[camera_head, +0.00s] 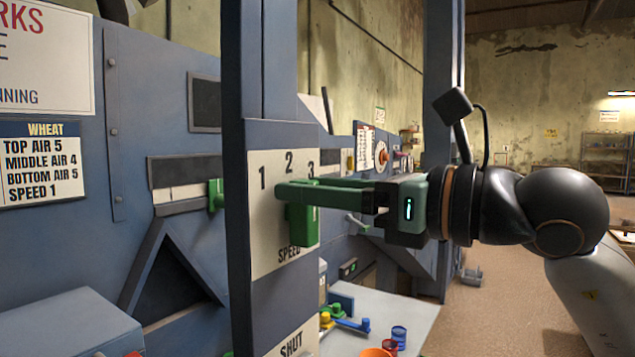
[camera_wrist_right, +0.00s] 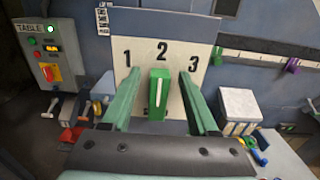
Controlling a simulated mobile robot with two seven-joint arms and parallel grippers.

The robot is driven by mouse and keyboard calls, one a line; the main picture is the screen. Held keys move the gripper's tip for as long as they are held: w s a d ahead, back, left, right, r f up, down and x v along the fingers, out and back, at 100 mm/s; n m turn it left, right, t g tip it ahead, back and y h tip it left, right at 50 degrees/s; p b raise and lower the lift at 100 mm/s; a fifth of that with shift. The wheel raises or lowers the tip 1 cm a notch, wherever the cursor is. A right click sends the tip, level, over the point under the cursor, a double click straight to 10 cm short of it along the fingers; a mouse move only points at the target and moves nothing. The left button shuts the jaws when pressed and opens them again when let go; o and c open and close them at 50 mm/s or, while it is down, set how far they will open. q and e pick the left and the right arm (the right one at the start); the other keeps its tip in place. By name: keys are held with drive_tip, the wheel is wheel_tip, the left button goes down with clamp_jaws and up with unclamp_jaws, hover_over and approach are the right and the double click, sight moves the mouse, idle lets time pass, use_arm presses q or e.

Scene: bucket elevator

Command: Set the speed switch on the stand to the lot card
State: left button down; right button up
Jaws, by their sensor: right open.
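The speed switch is a green knob (camera_head: 300,226) on a white plate (camera_head: 262,215) marked 1, 2, 3 and SPEED, fixed to the blue-grey stand. In the right wrist view the knob (camera_wrist_right: 158,92) has a white line standing upright, towards the 2. My right gripper (camera_head: 292,190) is open at the plate; in its wrist view the fingers (camera_wrist_right: 161,76) stand on either side of the knob, with gaps visible. The lot card (camera_head: 42,165) at the left reads WHEAT, TOP AIR 5, MIDDLE AIR 4, BOTTOM AIR 5, SPEED 1. My left gripper is not in view.
A green slider (camera_head: 215,196) sits on the machine panel left of the stand. A pale table (camera_head: 395,320) below holds small coloured items and cups. A control box marked TABLE (camera_wrist_right: 45,55) is left in the wrist view. Open floor (camera_head: 500,310) lies to the right.

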clamp_jaws()
idle(0.5)
